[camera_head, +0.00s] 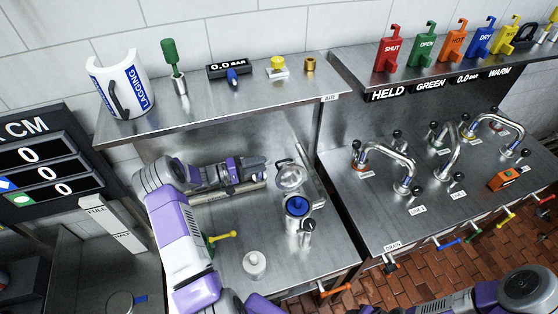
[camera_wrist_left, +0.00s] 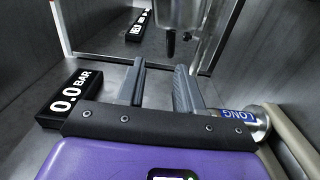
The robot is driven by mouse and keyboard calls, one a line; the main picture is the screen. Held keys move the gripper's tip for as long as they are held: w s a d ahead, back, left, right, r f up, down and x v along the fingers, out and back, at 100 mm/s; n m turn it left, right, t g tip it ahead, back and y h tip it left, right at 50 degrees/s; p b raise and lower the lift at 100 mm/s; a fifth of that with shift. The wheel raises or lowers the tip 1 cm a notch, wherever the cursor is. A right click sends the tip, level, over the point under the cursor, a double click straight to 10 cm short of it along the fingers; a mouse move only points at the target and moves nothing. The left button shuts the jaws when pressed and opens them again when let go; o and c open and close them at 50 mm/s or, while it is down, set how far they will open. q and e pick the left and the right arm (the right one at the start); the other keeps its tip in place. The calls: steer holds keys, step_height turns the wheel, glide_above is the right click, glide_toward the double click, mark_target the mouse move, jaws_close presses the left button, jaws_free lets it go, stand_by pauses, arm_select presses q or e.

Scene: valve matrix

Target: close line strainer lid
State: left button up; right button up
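The line strainer (camera_head: 298,206) is a metal cup with a blue inside, standing on the steel bench in the head view. Its round metal lid (camera_head: 291,175) is tilted up at the far side of the cup, so the strainer is open. My left gripper (camera_head: 262,170) is just left of the lid, apparently apart from it. In the left wrist view my left gripper (camera_wrist_left: 158,82) has its two fingers spread with nothing between them. A metal cylinder (camera_wrist_left: 180,12) is beyond the fingertips; I cannot tell which part it is. My right gripper is not in view.
A 0.0 BAR block (camera_wrist_left: 68,98) and a cylinder marked LONG (camera_wrist_left: 240,120) flank the gripper in the wrist view. A white round part (camera_head: 254,264) and a yellow handle (camera_head: 223,237) are nearer on the bench. A shelf (camera_head: 220,95) overhangs the back.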

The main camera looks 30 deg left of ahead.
mark_target(279, 162)
arm_select(q)
steer(key=x, duration=0.3)
steer(key=f+p+x, duration=0.1)
steer(key=x, duration=0.2)
steer(key=shift+w+d+f, duration=0.2)
steer(key=shift+w+d+p, duration=0.3)
steer(key=shift+w, duration=0.15)
steer(key=shift+f, duration=0.1)
jaws_close()
